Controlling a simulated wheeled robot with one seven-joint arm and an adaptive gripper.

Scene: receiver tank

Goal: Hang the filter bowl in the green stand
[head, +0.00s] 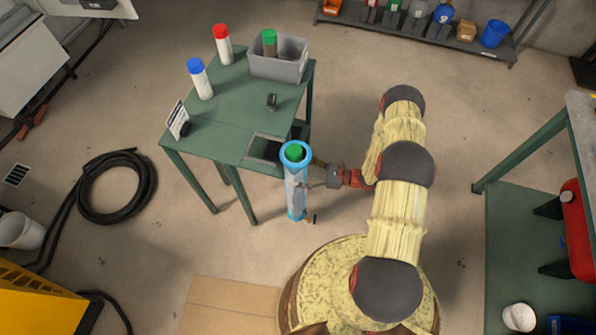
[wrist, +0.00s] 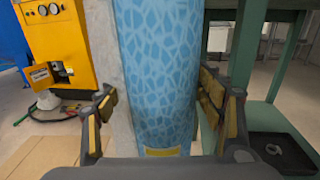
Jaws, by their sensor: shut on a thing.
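The filter bowl (head: 296,199) is a tall blue, partly clear cylinder with a blue rim and a green-topped piece inside its mouth. My gripper (head: 309,174) is shut on it from the right, and it looks upright. In the wrist view the bowl's blue patterned wall (wrist: 158,75) stands between the two fingers of my gripper (wrist: 160,108). The green stand (head: 213,128) is a green table with a square opening (head: 265,148) at its front right corner. The bowl's rim is just right of and in front of that opening, outside it.
On the stand are a red-capped cylinder (head: 222,45), a blue-capped cylinder (head: 200,79), a grey bin (head: 279,59) with a green-capped cylinder, a small dark object (head: 271,101) and a white sign (head: 178,120). A coiled black hose (head: 117,187) lies on the floor at left.

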